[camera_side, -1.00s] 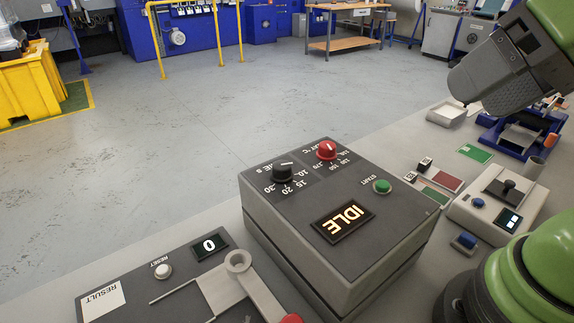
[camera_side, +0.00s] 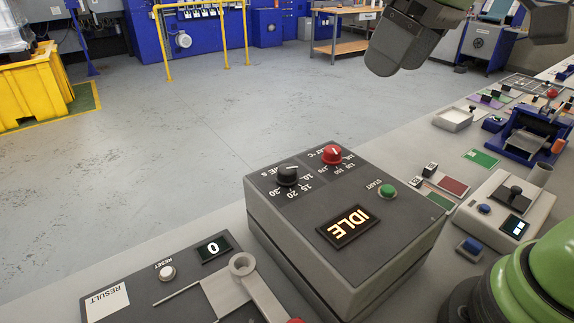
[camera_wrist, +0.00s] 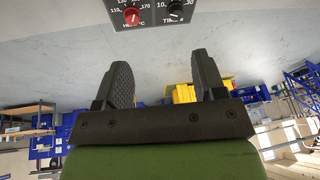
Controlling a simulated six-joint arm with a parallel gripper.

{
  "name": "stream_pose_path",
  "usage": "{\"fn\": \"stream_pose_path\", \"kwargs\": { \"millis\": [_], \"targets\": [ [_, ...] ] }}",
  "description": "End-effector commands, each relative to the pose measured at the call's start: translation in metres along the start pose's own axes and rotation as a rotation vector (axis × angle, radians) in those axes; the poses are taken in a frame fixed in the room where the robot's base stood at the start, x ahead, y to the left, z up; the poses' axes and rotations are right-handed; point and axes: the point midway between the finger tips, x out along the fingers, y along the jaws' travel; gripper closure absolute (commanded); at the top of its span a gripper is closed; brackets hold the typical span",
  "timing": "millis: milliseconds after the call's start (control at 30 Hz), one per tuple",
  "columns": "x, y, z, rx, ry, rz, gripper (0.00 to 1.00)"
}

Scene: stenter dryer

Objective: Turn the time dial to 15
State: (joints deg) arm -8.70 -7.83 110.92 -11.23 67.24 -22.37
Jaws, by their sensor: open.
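The time dial is a black knob (camera_side: 288,174) on the sloped top of the grey control box (camera_side: 390,228), with 10, 15, 20 and 30 printed around it. Its white mark is too small to read against the numbers. It also shows at the top edge of the wrist view (camera_wrist: 176,9). My gripper (camera_side: 388,66) is high above and behind the box in the side view, apart from the dial. In the wrist view its two fingers (camera_wrist: 162,68) are spread and empty.
A red temperature knob (camera_side: 332,155) sits close beside the time dial. A green START button (camera_side: 388,191) and a lit IDLE display (camera_side: 348,228) are on the same panel. A counter unit with a lever (camera_side: 242,265) stands left of the box. Other devices line the bench on the right.

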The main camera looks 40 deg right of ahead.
Motion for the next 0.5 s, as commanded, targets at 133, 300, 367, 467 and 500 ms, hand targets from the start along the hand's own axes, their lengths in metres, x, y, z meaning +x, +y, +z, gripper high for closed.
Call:
{"fn": "stream_pose_path", "kwargs": {
  "millis": [133,300,367,467,500],
  "targets": [
    [0.037,-0.011,-0.040,-0.214,-0.135,0.003,0.36],
    [0.085,-0.026,-0.069,-0.430,-0.264,0.000,0.36],
    [0.100,-0.031,-0.075,-0.490,-0.298,-0.002,0.36],
    [0.119,-0.037,-0.080,-0.560,-0.341,-0.007,0.36],
    [0.124,-0.038,-0.081,-0.579,-0.351,-0.008,0.36]
  ]
}}
